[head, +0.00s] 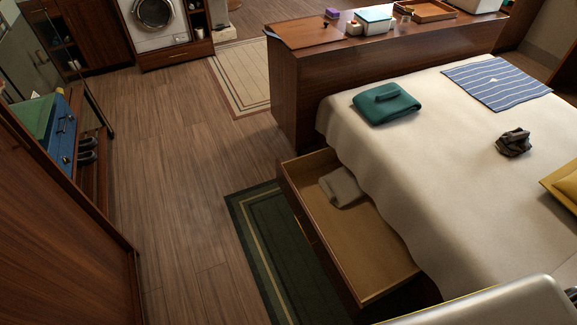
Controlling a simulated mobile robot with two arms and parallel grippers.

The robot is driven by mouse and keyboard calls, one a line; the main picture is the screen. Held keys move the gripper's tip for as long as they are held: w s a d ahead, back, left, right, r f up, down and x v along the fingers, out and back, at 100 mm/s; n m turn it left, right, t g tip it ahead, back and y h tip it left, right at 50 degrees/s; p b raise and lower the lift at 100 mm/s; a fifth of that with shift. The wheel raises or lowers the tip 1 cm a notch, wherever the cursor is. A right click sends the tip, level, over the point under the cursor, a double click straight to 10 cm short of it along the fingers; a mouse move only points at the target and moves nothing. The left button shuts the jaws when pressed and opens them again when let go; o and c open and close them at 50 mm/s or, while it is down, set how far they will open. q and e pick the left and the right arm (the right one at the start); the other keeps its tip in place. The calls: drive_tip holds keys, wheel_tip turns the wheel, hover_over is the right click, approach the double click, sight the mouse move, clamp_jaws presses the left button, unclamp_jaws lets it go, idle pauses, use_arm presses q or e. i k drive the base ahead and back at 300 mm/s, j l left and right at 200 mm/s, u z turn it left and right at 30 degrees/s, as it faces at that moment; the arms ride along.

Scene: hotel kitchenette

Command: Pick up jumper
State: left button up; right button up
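A folded teal garment (388,107), which looks like the jumper, lies on the bed (420,165) near its far left corner. A narrow rolled or folded part lies across its top. It is in full view and nothing covers it. Neither of my grippers shows in the head view, so I cannot see where they are relative to it.
An open drawer (355,238) juts from the bed's left side, holding a pale folded cloth (341,187). A striped blue cloth (496,82), dark crumpled cloth (513,143) and yellow cushion (566,185) lie on the bed. A wooden cabinet (345,75) stands behind.

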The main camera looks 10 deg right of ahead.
sight(341, 189)
drive_tip(key=i+j+u, duration=0.1)
drive_tip(key=i, duration=0.7)
drive_tip(key=i+j+u, duration=0.15)
drive_tip(key=i, duration=0.65)
